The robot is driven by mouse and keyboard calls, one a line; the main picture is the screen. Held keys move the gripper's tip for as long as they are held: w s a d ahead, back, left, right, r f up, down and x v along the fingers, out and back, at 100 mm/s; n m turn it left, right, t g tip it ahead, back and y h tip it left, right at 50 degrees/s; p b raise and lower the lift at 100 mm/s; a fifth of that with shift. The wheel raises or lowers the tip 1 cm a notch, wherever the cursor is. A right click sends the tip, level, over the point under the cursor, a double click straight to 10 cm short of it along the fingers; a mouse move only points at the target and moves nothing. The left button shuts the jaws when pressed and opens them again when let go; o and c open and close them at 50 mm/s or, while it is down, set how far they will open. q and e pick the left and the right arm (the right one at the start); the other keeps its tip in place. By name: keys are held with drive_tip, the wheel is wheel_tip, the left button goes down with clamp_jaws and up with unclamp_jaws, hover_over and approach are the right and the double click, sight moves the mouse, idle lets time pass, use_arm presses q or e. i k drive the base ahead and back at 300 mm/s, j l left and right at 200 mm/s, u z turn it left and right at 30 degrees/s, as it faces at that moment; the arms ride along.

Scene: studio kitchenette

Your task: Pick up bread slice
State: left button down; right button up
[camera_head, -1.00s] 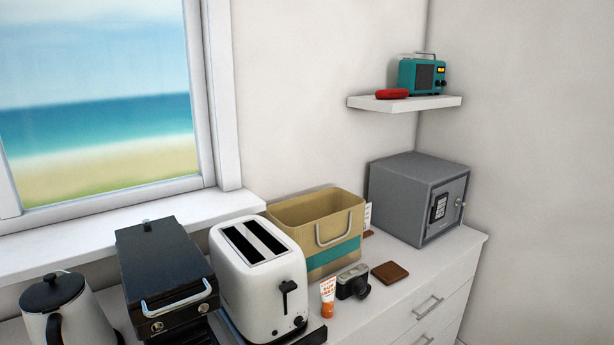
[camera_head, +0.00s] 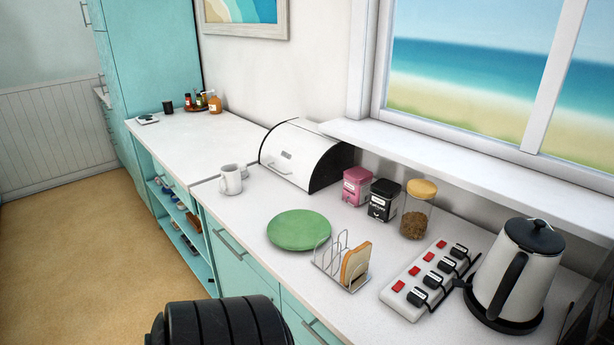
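A bread slice (camera_head: 355,262) with a brown crust stands upright in the right end of a wire toast rack (camera_head: 330,259) on the white counter. The other slots of the rack look empty. A black ribbed part of my own body shows at the bottom edge, left of the rack. Neither of my grippers is in view.
A green plate (camera_head: 299,230) lies left of the rack, and a power strip (camera_head: 430,280) with plugs lies right of it. A kettle (camera_head: 518,275), jar (camera_head: 418,210), pink tin (camera_head: 356,187), black tin (camera_head: 383,200), mug (camera_head: 231,180) and bread bin (camera_head: 303,158) stand around. The far-left counter is mostly clear.

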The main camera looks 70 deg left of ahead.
sight(354, 258)
drive_tip(key=u, duration=1.75)
drive_tip(key=z, duration=2)
drive_tip(key=u, duration=2)
drive_tip(key=l+z, duration=0.3)
drive_tip(key=z, duration=0.15)
drive_tip(key=i+j, duration=0.05)
